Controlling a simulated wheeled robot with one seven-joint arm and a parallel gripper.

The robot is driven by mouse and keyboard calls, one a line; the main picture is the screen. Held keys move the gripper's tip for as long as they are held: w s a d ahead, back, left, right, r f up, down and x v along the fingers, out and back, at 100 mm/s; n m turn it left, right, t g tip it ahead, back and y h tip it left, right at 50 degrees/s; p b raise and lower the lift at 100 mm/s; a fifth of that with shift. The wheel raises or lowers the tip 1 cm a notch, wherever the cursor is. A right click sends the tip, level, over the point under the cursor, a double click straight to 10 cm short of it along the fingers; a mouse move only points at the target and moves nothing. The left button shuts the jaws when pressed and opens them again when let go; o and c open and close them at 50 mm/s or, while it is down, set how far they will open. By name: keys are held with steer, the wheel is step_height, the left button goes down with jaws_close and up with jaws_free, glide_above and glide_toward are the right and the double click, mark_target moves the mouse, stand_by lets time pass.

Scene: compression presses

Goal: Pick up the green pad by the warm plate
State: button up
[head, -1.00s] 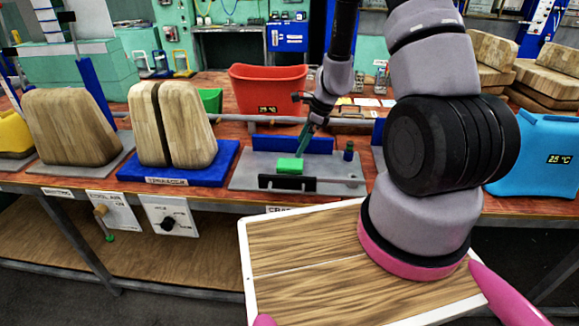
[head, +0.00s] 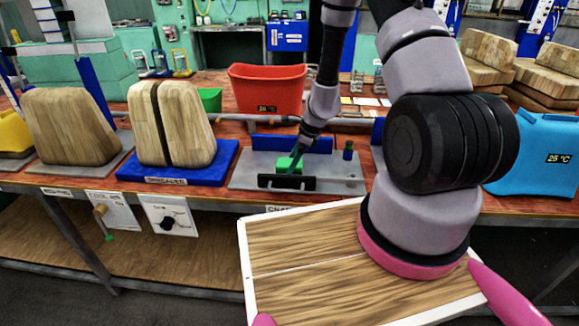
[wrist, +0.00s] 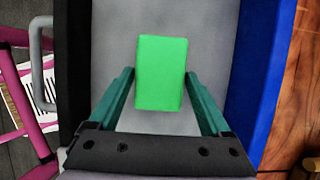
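The green pad (head: 289,164) lies on a grey metal plate (head: 240,178) with a blue wall behind it and a black bar (head: 287,182) in front. My gripper (head: 305,150) is low over the plate at the pad, pointing down. In the wrist view the pad (wrist: 161,60) lies between the two teal fingers of my gripper (wrist: 160,74). The fingers are open, one on each side of the pad's near half, with narrow gaps. Their height against the pad is hard to tell.
A blue tray with two wooden blocks (head: 170,125) stands left of the plate. A red bin (head: 267,88) reading about 25 °C is behind it, and a blue bin (head: 535,150) is at right.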

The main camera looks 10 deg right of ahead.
steer(key=c, duration=0.7)
steer(key=shift+c, duration=0.2)
step_height(320, 180, up, 10)
